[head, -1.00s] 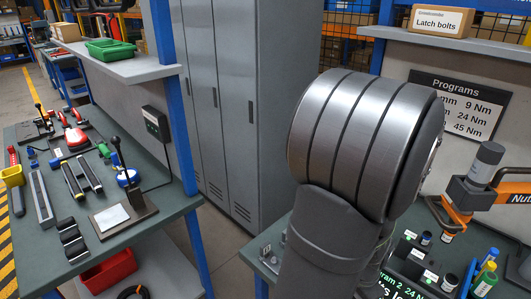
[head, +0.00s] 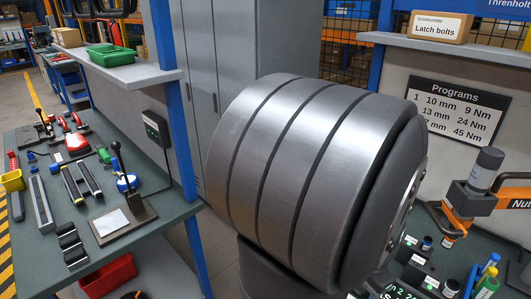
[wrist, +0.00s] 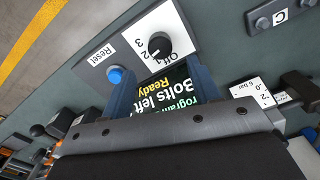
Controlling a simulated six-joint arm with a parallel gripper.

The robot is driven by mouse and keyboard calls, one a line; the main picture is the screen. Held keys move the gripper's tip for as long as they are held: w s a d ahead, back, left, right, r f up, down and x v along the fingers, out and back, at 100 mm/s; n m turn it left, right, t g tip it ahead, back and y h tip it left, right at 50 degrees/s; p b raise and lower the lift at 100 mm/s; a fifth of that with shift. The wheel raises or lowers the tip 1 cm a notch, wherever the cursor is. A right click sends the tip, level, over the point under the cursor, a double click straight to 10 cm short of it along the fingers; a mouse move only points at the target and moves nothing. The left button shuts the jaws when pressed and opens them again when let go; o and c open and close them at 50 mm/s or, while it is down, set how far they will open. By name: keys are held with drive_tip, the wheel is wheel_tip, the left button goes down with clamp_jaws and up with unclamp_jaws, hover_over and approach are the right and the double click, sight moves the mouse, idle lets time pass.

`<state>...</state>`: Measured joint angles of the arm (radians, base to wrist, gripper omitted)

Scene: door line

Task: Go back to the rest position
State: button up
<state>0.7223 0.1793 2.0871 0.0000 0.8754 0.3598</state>
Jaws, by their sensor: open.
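My gripper (wrist: 161,76) shows in the wrist view with its two blue fingers apart and nothing held between them. Beyond the fingers is a dark screen (wrist: 178,92) with the words "Bolts left" and "Ready". A black selector knob (wrist: 159,45) on a white plate and a blue Reset button (wrist: 115,75) lie past the fingertips. I cannot tell how far the fingers are from the panel. In the head view, a large grey joint of my arm (head: 310,185) fills the middle and hides the gripper.
A left bench (head: 165,215) holds several tools and a stand with a lever. A nutrunner (head: 475,200), small labelled blocks (head: 412,270) and coloured bottles (head: 487,275) stand at the right, close to my arm. Grey lockers (head: 215,50) stand behind.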

wheel_tip(320, 180, up, 10)
wheel_tip(320, 180, down, 17)
drive_tip(key=shift+f, duration=0.2)
drive_tip(key=n, duration=0.3)
drive_tip(key=shift+n, duration=0.3)
drive_tip(key=n, duration=0.4)
drive_tip(key=shift+r, duration=1.75)
